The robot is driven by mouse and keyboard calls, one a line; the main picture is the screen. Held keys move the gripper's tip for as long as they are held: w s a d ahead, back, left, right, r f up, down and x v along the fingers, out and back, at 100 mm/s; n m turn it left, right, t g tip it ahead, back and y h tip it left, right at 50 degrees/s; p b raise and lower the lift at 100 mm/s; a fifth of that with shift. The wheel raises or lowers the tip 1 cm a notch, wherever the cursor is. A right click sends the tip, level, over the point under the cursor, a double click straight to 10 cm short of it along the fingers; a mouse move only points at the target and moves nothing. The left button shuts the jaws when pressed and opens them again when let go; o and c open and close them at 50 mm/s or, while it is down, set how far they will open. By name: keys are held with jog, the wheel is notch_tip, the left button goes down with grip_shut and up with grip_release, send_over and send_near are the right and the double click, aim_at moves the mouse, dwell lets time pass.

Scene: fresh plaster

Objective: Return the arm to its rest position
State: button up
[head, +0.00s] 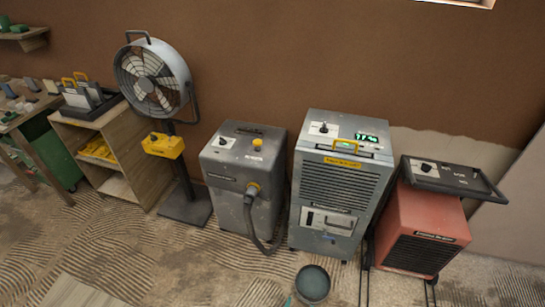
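Neither my arm nor my gripper shows in the head view, so its pose and whether it is open or shut are hidden. The view holds a row of machines along a brown wall. A round fan (154,78) stands on a post with a yellow box (163,146) on it. A grey machine (240,165) with a hose, a tall grey unit (338,190) with a lit green display (367,137), and a red machine (420,232) with a dark top panel stand to its right.
A wooden shelf unit (148,172) with yellow items and a table with a green bin (47,153) stand at the left. A dark bucket (312,284) is on the floor in front of the tall unit. Patterned floor (190,265) at the front left is mostly clear.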

jog(key=s+a+r+n+t+y, duration=0.1)
jog(key=s+a+r, duration=0.25)
jog(key=s, duration=0.35)
jog(key=s+a+r+n+t+y, duration=0.1)
jog(key=s+a+r+n, duration=0.1)
jog(key=s+r, duration=0.35)
jog(key=s+a+r+t, duration=0.1)
jog(key=s+a+r, duration=0.1)
jog(key=s+r, duration=0.3)
jog(key=s+a+r+n+t+y, duration=0.1)
jog(key=s+r, duration=0.4)
jog(key=r, duration=0.6)
jog(key=shift+s+a+r+n+t, duration=0.25)
jog(key=shift+a+r+n+t, duration=0.1)
jog(key=shift+a+t, duration=0.15)
